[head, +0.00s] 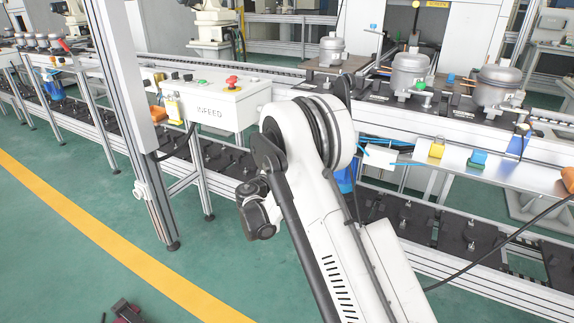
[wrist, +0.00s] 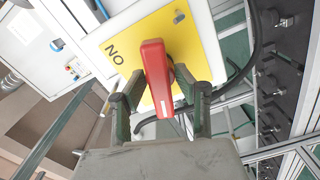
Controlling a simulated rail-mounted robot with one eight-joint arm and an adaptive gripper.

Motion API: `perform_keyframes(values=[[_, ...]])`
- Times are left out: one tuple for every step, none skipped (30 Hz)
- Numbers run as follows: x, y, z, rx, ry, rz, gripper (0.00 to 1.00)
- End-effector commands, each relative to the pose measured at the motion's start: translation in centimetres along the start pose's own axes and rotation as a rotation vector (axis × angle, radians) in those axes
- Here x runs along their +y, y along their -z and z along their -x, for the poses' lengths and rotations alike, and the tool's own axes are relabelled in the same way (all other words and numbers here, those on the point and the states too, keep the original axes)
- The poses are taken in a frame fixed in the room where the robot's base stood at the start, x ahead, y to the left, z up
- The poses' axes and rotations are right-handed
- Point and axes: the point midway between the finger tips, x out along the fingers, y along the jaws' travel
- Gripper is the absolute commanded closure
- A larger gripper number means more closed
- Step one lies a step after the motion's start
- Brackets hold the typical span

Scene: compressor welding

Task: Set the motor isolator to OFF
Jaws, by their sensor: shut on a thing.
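The motor isolator shows in the wrist view as a yellow plate (wrist: 205,40) with a red handle (wrist: 156,75) across its middle. The plate appears tilted, and black lettering beside the handle reads as "NO", like an inverted "ON". My gripper (wrist: 158,82) has one dark finger on each side of the red handle and is shut on it. The handle's near end points toward the gripper's palm. The handle's pivot is partly hidden behind it. In the head view I cannot make out the isolator or the gripper.
An INFEED control box (head: 212,110) with a red emergency button (head: 232,83) stands left of my arm. Compressors (head: 410,72) sit on the conveyor at the back. A shelf (head: 500,170) carries coloured blocks at right. An aluminium post (head: 125,90) stands at left.

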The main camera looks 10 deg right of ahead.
Motion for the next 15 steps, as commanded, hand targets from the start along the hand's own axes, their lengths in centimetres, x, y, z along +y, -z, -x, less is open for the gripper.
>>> perform_keyframes(values=[[-0.10, -0.06, 0.03, -0.001, 0.000, 0.035, 0.96], [-0.09, -0.06, 0.03, 0.000, 0.000, 0.059, 0.96], [-0.08, -0.07, 0.03, -0.001, 0.000, 0.089, 0.96], [-0.07, -0.07, 0.03, -0.001, 0.000, 0.111, 0.96], [-0.07, -0.07, 0.03, -0.001, 0.000, 0.131, 0.96], [-0.06, -0.07, 0.03, -0.001, 0.000, 0.156, 0.96], [-0.05, -0.07, 0.03, -0.001, 0.000, 0.175, 0.96], [-0.04, -0.06, 0.03, -0.001, 0.000, 0.191, 0.96], [-0.03, -0.06, 0.04, 0.000, 0.001, 0.212, 0.96], [-0.03, -0.06, 0.04, -0.001, 0.000, 0.227, 0.96], [-0.02, -0.06, 0.04, -0.001, 0.000, 0.240, 0.96], [-0.01, -0.06, 0.04, -0.001, 0.001, 0.256, 0.96], [-0.01, -0.05, 0.04, -0.001, 0.001, 0.267, 0.96], [-0.01, -0.05, 0.04, -0.001, 0.000, 0.276, 0.96], [0.00, -0.05, 0.04, -0.001, 0.001, 0.288, 0.96]])
